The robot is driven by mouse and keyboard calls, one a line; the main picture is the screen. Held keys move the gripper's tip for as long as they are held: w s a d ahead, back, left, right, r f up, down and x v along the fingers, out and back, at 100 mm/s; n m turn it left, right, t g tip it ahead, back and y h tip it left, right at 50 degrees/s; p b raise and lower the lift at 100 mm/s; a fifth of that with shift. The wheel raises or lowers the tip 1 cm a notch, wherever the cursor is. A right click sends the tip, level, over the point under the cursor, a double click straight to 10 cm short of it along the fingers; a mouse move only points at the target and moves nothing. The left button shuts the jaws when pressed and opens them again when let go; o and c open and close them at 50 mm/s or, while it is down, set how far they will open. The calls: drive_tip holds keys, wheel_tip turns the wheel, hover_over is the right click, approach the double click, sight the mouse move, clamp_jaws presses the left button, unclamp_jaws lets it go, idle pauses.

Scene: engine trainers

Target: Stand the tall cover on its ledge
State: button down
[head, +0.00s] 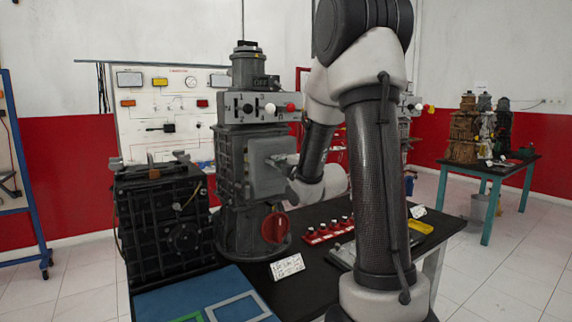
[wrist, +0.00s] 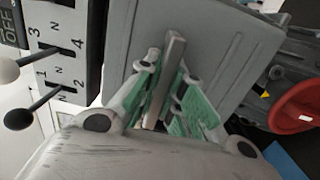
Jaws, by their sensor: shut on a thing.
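The tall cover (head: 266,166) is a flat grey plate with a bar handle. In the head view it is upright against or just in front of the dark grey trainer housing (head: 232,190); I cannot tell if it touches. My gripper (head: 288,168) is at the cover's front. In the wrist view my gripper (wrist: 165,100), with green pads, is shut on the handle bar of the cover (wrist: 225,45). The cover's lower edge and the ledge are not clear; the plate and my arm hide them.
A lever panel (head: 262,107) sits above the cover. A red disc (head: 275,228) is below it, and also at right in the wrist view (wrist: 298,103). A black engine block (head: 160,215) stands left.

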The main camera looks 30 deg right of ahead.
drive_tip(key=shift+w+a, duration=0.1)
drive_tip(key=shift+w, duration=2.35)
drive_tip(key=shift+r, duration=0.1)
drive_tip(key=shift+s+f, duration=0.1)
drive_tip(key=shift+f, duration=0.65)
drive_tip(key=c, duration=1.5)
unclamp_jaws()
drive_tip(key=shift+o, duration=0.2)
drive_tip(key=shift+f, duration=0.15)
drive_tip(key=s, duration=0.7)
drive_tip(key=shift+s, duration=0.3)
